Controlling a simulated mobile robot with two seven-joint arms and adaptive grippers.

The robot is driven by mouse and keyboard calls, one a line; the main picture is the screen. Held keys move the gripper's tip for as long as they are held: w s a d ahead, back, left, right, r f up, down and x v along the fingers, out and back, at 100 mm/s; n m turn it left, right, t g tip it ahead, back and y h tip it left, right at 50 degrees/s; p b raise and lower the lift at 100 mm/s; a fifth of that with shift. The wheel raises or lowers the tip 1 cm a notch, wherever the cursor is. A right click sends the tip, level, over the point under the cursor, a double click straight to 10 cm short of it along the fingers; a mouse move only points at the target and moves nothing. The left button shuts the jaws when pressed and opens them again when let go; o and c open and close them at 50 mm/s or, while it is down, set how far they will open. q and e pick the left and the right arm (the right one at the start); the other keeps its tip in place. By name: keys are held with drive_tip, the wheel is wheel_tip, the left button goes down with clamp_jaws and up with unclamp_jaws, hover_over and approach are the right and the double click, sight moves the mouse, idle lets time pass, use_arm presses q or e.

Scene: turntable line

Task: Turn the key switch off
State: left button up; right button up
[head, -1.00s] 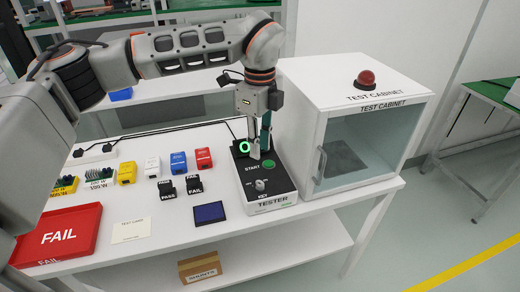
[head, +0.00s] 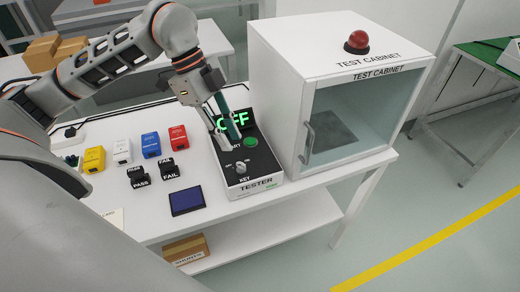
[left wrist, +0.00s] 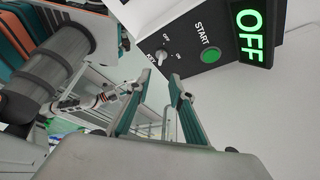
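The tester (head: 262,187) is a black-topped box on the white table, with a key switch (head: 240,168) near its front and a green START button (head: 250,142) behind it. The tester's lit display (head: 238,121) reads OFF. In the left wrist view the key switch (left wrist: 161,55) has a small light knob between OFF and ON labels; I cannot tell its exact setting. My left gripper (head: 230,145) hangs above the tester, behind the key switch and left of START, partly in front of the display. In the left wrist view its fingers (left wrist: 160,82) are apart and empty. My right gripper is not seen.
A white test cabinet (head: 292,95) with a glass door and red lamp (head: 356,42) stands right of the tester. Left are blue, red, white and yellow blocks (head: 151,145), black PASS and FAIL pieces (head: 168,169) and a dark blue panel (head: 186,200).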

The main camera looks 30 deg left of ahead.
sight(240, 162)
use_arm(q)
drive_tip(key=shift+a+x, duration=0.15)
drive_tip(key=shift+x, duration=1.7)
drive_tip(key=shift+a+x, duration=0.1)
drive_tip(key=shift+x, duration=1.8)
drive_tip(key=shift+s+f, duration=0.1)
clamp_jaws()
